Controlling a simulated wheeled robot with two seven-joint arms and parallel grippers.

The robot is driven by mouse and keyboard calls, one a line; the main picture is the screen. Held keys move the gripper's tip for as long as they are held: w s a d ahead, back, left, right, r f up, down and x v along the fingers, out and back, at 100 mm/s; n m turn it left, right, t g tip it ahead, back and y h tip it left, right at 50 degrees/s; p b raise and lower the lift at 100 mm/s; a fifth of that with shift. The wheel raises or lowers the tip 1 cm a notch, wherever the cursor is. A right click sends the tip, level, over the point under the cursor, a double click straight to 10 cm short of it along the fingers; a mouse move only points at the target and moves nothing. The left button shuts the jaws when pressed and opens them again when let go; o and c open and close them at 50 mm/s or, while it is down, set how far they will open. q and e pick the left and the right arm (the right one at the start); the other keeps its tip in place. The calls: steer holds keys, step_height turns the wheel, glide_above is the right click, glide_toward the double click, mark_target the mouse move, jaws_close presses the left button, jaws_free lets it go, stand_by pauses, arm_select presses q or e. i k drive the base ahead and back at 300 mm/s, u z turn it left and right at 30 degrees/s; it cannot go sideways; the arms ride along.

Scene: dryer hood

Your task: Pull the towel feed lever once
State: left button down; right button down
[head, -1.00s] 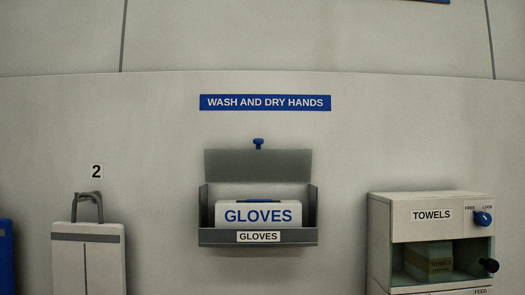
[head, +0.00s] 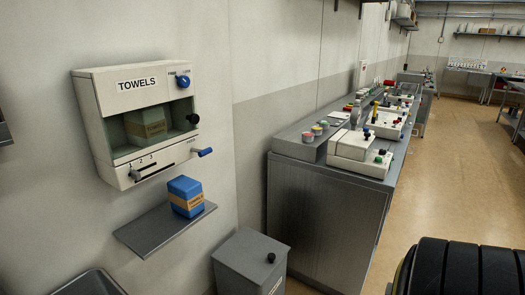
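The white towel dispenser (head: 100,100) is mounted on the wall at the left, with a TOWELS label and a window showing a brown-banded towel pack (head: 146,124). The feed lever (head: 204,152), with a blue handle on a thin stem, sticks out at its lower right, under a small FEED label. A blue knob (head: 183,82) is at the upper right by small lettering, and a black knob (head: 193,119) sits beside the window. A slider (head: 137,175) marked 1, 2, 3 is on the lower front. Neither gripper is in view.
A grey shelf (head: 160,232) below the dispenser holds a blue pack (head: 186,190) with a brown band. A grey bin (head: 249,265) stands below right. A steel counter (head: 315,215) with several devices runs along the wall. Open floor (head: 445,160) lies to the right.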

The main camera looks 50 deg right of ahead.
mark_target(201, 153)
steer(key=z, duration=1.85)
steer(key=k, duration=0.65)
steer(key=z, duration=0.9)
steer(key=i, duration=2.1)
steer(key=u, duration=1.45)
steer(key=i, duration=0.4)
steer(key=u, duration=0.4)
